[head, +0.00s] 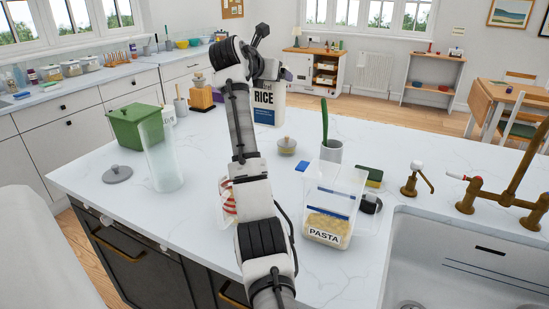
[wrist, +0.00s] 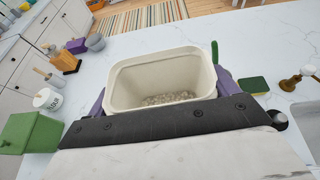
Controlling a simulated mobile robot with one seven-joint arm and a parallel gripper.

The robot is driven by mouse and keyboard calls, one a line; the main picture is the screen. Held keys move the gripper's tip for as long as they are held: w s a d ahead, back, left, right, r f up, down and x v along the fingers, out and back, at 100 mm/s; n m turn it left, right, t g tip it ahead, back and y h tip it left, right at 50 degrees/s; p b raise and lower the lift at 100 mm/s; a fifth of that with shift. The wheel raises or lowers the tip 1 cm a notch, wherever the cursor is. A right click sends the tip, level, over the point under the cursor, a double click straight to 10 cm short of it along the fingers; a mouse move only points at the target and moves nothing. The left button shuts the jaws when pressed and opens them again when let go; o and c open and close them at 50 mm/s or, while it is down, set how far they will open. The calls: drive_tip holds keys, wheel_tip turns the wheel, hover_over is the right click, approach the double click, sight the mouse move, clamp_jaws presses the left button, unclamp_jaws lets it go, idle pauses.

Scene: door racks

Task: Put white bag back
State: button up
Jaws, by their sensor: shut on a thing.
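The white bag (head: 264,105), marked RICE, is upright over the far part of the marble counter (head: 195,210). In the wrist view the white bag (wrist: 120,90) is open at the top, with pale grains inside. My gripper (wrist: 162,88) is shut on it, with one purple finger on each side. In the head view my gripper (head: 272,76) is at the bag's top, partly hidden by my arm. I cannot tell whether the bag's base touches the counter.
A green box (head: 138,125), a tall clear container (head: 162,157) and a grey lid (head: 117,174) are left. The sink (head: 480,255) is front right.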

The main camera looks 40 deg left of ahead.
drive_tip(key=w+d+f+p, duration=0.2)
drive_tip(key=f+p, duration=0.3)
drive_tip(key=f, duration=1.4)
drive_tip(key=shift+w+d+f+m+h+p, duration=0.2)
drive_tip(key=shift+w+f+m+h+p, duration=0.15)
drive_tip(key=shift+w, duration=0.2)
drive_tip(key=shift+f, duration=0.2)
drive_tip(key=o, duration=1.5)
drive_tip(key=shift+c, duration=0.2)
drive_tip(key=shift+r, duration=0.15)
